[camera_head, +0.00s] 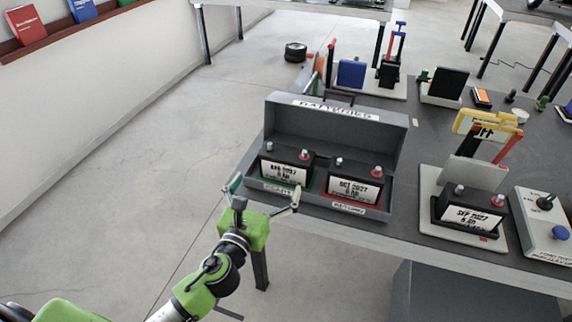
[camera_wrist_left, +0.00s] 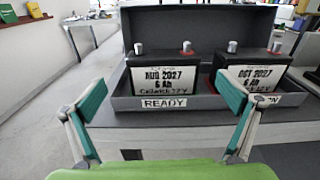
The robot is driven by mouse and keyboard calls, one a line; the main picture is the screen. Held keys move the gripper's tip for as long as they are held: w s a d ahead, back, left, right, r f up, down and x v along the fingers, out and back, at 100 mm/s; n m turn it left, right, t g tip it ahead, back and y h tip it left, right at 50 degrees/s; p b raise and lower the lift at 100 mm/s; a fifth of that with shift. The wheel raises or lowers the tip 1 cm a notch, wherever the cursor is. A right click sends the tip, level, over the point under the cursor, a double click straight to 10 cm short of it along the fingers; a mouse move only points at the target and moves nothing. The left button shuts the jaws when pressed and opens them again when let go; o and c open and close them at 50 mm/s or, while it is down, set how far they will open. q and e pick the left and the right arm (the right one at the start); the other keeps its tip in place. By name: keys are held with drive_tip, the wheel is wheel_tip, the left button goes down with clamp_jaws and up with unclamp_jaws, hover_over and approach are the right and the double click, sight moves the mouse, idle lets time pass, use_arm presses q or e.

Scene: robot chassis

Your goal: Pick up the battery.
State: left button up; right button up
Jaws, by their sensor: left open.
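A black battery (camera_head: 285,165) with a white label reading AUG 2027 stands upright in the left, READY compartment of a grey box (camera_head: 335,135). It also shows in the left wrist view (camera_wrist_left: 163,77), ahead of my gripper. A second battery (camera_head: 354,179), labelled OCT 2027, stands in the right compartment over red. A third battery (camera_head: 467,214), labelled SEP 2027, sits on a pale stand at the right. My left gripper (camera_head: 263,190) is open and empty, just in front of the READY compartment; its fingers (camera_wrist_left: 160,115) spread to either side of that battery, apart from it. My right gripper is not in view.
The box stands near the front left edge of a dark table (camera_head: 400,232). A yellow tester (camera_head: 484,124) stands behind the third battery, and a grey control box (camera_head: 545,220) with a blue button is at the far right. Floor left of the table is clear.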

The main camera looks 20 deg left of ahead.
sight(287, 152)
use_arm(q)
drive_tip(key=shift+m, duration=0.3)
drive_tip(key=w, duration=0.3)
drive_tip(key=w+r, duration=0.1)
drive_tip(key=w, duration=0.1)
drive_tip(key=w+d, duration=0.1)
drive_tip(key=w, duration=0.2)
drive_tip(key=shift+w+r+p, duration=0.2)
drive_tip(key=shift+w+p, duration=0.1)
drive_tip(key=shift+p, duration=0.05)
drive_tip(key=w, duration=0.5)
drive_tip(key=shift+f, duration=0.15)
drive_tip(key=c, duration=1.8)
drive_tip(key=shift+w+r, duration=0.1)
drive_tip(key=shift+r, duration=0.45)
drive_tip(key=c, duration=0.4)
drive_tip(key=shift+o, duration=0.2)
drive_tip(key=shift+w+f, duration=0.1)
drive_tip(key=shift+f, duration=0.05)
